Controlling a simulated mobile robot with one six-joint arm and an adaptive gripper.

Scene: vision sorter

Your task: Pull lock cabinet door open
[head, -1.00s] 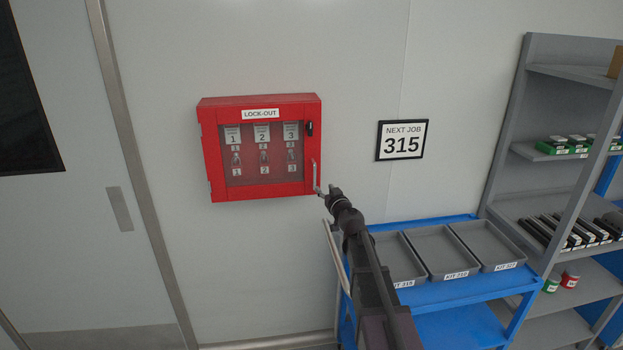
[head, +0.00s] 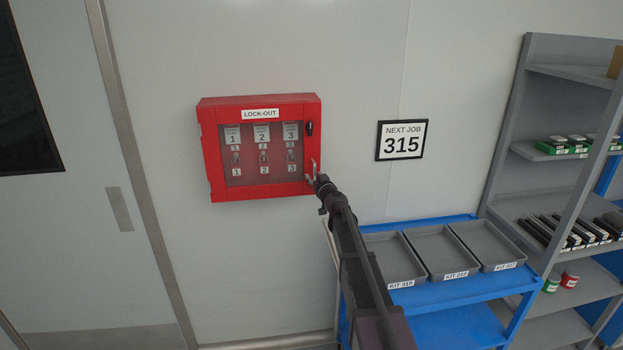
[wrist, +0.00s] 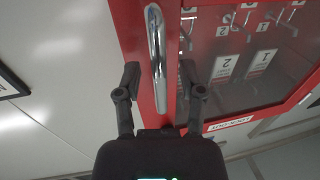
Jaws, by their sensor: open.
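The red lock cabinet (head: 216,165) hangs on the wall with its door shut, labelled LOCK-OUT. Padlocks and tags numbered 1, 2 and 3 show behind its clear window. A chrome bar handle (head: 314,167) stands upright at the door's lower right edge. My gripper (head: 312,178) is at the handle's lower part. In the wrist view, the handle (wrist: 156,50) lies between the two open fingers of my gripper (wrist: 158,80). A gap shows on each side of the handle, so the fingers appear not to touch it. The gripper partly hides the handle in the head view.
A blue cart (head: 440,290) with grey kit trays (head: 443,253) stands below right. A grey shelf unit (head: 510,130) with parts is at far right. A NEXT JOB 315 sign (head: 402,140) hangs right of the cabinet. A door (head: 80,240) is at left.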

